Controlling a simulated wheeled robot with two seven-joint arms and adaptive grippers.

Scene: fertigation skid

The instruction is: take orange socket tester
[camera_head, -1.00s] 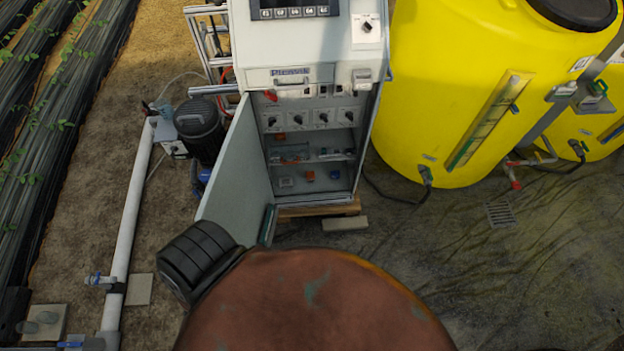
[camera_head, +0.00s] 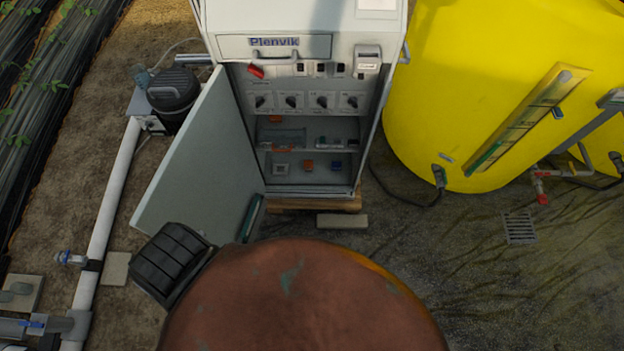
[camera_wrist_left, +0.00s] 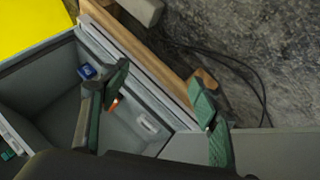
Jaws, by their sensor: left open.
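The orange socket tester (camera_head: 308,165) lies on the floor of the open cabinet (camera_head: 225,90), between a white item (camera_head: 281,168) and a blue item (camera_head: 337,166). In the left wrist view a small part of the orange tester (camera_wrist_left: 115,103) shows beside one finger, which partly hides it; the blue item (camera_wrist_left: 87,72) and white item (camera_wrist_left: 148,125) are near. My left gripper (camera_wrist_left: 160,92) is open and empty, its dark green fingers apart in front of the cabinet. In the head view it is mostly hidden behind my arm. My right gripper is not in view.
The cabinet door (camera_head: 190,160) stands open to the left. The cabinet rests on a wooden pallet (camera_head: 300,203). A yellow tank (camera_head: 430,90) stands right, a black motor (camera_head: 172,92) and white pipe (camera_head: 108,190) left. A hose lies on the ground to the right.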

